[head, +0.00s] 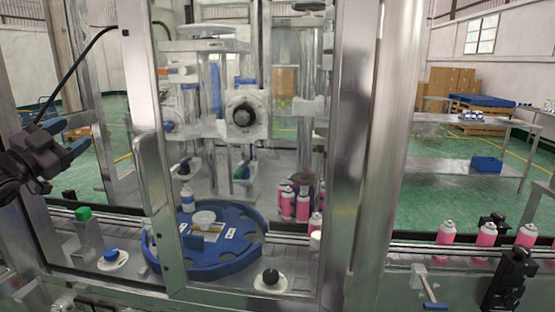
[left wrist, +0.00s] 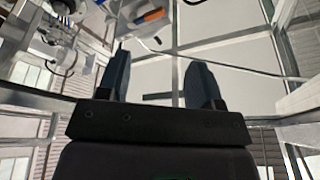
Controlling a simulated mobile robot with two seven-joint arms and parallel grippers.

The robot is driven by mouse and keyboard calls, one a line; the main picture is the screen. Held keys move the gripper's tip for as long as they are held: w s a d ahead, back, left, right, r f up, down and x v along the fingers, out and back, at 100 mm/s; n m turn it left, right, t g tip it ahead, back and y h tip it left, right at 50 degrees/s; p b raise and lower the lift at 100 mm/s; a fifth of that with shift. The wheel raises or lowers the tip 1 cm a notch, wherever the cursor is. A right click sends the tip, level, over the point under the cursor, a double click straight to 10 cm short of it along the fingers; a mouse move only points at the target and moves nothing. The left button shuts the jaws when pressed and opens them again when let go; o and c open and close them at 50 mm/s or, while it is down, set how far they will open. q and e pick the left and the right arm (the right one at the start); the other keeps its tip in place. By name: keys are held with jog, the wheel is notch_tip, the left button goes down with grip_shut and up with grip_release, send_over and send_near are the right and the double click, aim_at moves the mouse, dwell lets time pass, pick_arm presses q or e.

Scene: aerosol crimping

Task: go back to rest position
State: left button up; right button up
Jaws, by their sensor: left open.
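My left gripper (head: 72,146) is at the far left of the head view, in front of the crimping machine's left side and above the conveyor. Its two blue-grey fingers are apart with nothing between them. In the left wrist view the open fingers (left wrist: 160,85) point up toward the machine's frame and white panels. My right gripper does not show in either view.
The crimping machine has a metal-framed door (head: 156,190) and a blue round turntable (head: 225,262). Pink cans (head: 446,234) stand on the conveyor at the right. A green-capped block (head: 88,236) and a black knob (head: 270,278) are at the front. A metal table (head: 470,165) stands behind right.

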pick_arm(q)
jog(key=s+d+f+n+g+y, duration=0.1)
jog(key=d+f, duration=0.2)
jog(key=f, duration=0.7)
jog(key=s+d+f+n+g+y, duration=0.1)
jog(key=s+d+f, duration=0.1)
jog(key=f, duration=0.8)
jog(key=s+d+f+n+g+y, duration=0.1)
jog(key=d+f+g, duration=0.15)
jog(key=f, duration=0.65)
jog(key=s+d+f+n+g+y, duration=0.1)
jog(key=s+d+f, duration=0.5)
jog(key=s+f, duration=0.6)
jog(key=s+d+f+n+g+y, duration=0.1)
jog(key=s+d+f+n+g, duration=0.2)
jog(key=s+f, duration=0.9)
jog(key=d+n, duration=0.3)
jog(key=shift+s+d+f+y, duration=0.2)
jog(key=shift+d+f+y, duration=0.1)
jog(key=shift+d, duration=0.1)
jog(key=shift+s+a, duration=0.1)
jog(key=shift+s, duration=0.05)
jog(key=shift+c, duration=0.2)
